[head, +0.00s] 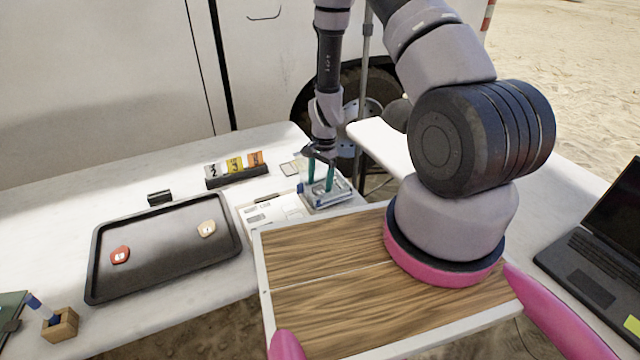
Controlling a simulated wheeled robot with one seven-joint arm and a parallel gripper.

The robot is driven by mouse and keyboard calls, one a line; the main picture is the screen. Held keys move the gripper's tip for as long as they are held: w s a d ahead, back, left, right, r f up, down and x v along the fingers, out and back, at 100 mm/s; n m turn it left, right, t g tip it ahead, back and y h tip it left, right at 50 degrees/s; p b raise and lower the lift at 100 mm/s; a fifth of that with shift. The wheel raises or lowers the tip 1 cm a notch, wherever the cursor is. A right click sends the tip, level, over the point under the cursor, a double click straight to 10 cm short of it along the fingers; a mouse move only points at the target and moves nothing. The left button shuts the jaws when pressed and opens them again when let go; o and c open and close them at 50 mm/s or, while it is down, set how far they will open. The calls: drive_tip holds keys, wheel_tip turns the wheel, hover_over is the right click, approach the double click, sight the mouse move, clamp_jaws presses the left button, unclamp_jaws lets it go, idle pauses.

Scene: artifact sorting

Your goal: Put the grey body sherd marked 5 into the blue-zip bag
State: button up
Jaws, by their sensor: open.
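My gripper (320,184) has teal fingers spread apart, pointing down over a small clear or pale bag-like item (332,199) at the table's right end. Blue bits (301,188) show at that item's edge, so it looks like the blue-zip bag. The fingertips are at or just above its opening; I cannot tell if they touch it. I cannot make out a grey sherd marked 5 anywhere; the inside of the bag is too small and partly hidden by the fingers.
A black tray (165,270) holds a red sherd (120,255) and a tan sherd (207,228). Behind are a holder with coloured cards (236,172) and a small black block (159,197). Papers (272,212) lie left of the bag. A wooden pen block (61,325) stands front left.

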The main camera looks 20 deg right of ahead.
drive_tip(key=shift+r, duration=1.7)
drive_tip(key=o, duration=0.4)
drive_tip(key=shift+r, duration=0.1)
